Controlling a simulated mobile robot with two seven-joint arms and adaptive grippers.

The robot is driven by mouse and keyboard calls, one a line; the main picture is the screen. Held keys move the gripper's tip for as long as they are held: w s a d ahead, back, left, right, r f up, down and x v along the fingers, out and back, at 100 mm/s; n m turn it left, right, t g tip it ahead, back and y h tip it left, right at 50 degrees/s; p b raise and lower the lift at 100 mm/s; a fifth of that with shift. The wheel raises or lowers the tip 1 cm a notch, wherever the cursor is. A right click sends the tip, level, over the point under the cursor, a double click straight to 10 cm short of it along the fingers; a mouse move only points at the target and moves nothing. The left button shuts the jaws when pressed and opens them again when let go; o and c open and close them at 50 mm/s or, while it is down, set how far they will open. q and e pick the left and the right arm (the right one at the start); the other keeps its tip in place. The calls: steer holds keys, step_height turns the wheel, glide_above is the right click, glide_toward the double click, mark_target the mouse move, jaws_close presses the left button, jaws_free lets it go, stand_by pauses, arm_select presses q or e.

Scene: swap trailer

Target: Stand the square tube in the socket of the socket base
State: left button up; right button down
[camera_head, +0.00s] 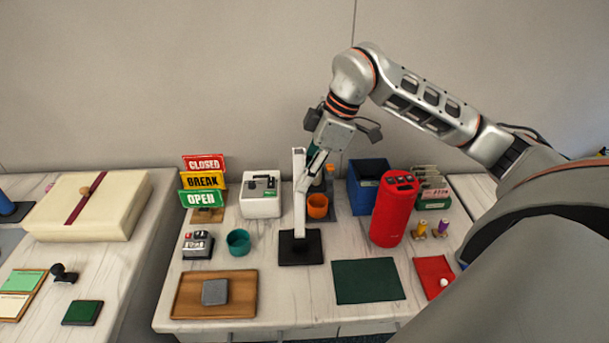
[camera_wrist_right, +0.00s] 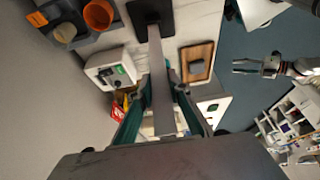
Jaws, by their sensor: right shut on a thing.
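The white square tube (camera_head: 299,205) stands nearly upright over the black socket base (camera_head: 312,254). Its lower end meets the base in the head view; I cannot tell how deep it sits in the socket, which is hidden. In the right wrist view the tube (camera_wrist_right: 160,70) runs from between the fingers to the dark base (camera_wrist_right: 141,12). My right gripper (camera_head: 306,180) is shut on the tube's upper part. My left gripper (camera_wrist_right: 240,67) shows only in the wrist view, away from the tube, its fingers apart and empty.
An orange cup (camera_head: 317,207) stands close behind the tube. A teal cup (camera_head: 238,242) and white device (camera_head: 261,196) are to the left, a red cylinder (camera_head: 393,212) to the right. A wooden tray (camera_head: 190,297) and green mat (camera_head: 368,281) lie in front.

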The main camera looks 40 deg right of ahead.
steer(key=shift+f, duration=0.2)
steer(key=shift+f+b, duration=0.35)
steer(key=shift+f+b, duration=0.3)
steer(key=shift+f, duration=0.25)
stand_by(0.3)
steer(key=c, duration=1.2)
jaws_free()
steer(key=shift+c, duration=0.2)
steer(key=shift+r, duration=0.15)
